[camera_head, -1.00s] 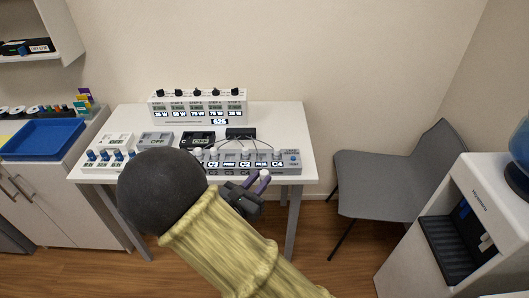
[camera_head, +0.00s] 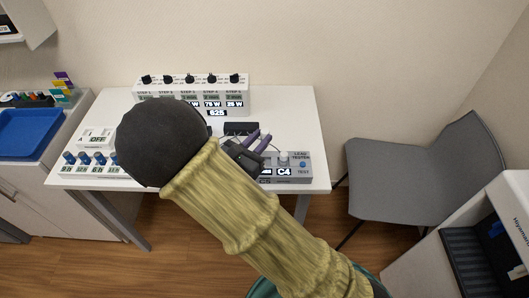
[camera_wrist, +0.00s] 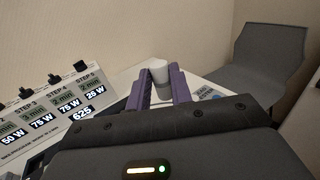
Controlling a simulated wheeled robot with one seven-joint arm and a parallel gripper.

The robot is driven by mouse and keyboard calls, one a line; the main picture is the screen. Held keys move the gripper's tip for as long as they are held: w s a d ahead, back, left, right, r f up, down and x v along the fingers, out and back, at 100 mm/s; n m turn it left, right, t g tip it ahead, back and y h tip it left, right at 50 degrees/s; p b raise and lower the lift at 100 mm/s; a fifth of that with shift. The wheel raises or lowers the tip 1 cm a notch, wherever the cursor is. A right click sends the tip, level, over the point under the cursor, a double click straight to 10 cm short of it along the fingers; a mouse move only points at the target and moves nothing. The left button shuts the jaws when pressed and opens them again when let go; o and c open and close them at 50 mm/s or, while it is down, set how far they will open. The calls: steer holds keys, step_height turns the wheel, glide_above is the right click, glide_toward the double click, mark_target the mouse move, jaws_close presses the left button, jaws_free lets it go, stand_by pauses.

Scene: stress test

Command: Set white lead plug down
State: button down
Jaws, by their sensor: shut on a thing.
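My gripper (camera_head: 260,141) reaches over the lead tester (camera_head: 297,174) on the white table, left of its C4 label. In the wrist view my gripper (camera_wrist: 160,82) has its purple fingers on either side of a white cylindrical plug, the white lead plug (camera_wrist: 158,72), and is shut on it. The plug looks roughly upright; its lower end is hidden, so I cannot tell whether it touches anything.
The step panel (camera_head: 152,96) with black knobs and a 625 readout stands at the table's back. A black block (camera_head: 240,128) lies behind my gripper. A unit with blue knobs (camera_head: 90,171) is at left. The white table (camera_head: 296,110) is bare at back right. A grey chair (camera_head: 392,170) stands right.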

steer(key=shift+w, duration=0.45)
steer(key=shift+d, duration=0.1)
steer(key=shift+f, duration=2.9)
steer(key=shift+s+f, duration=0.1)
steer(key=shift+f+b, duration=0.3)
steer(key=shift+f, duration=1.7)
steer(key=shift+f, duration=0.2)
steer(key=c, duration=1.5)
jaws_free()
steer(key=shift+c, duration=0.2)
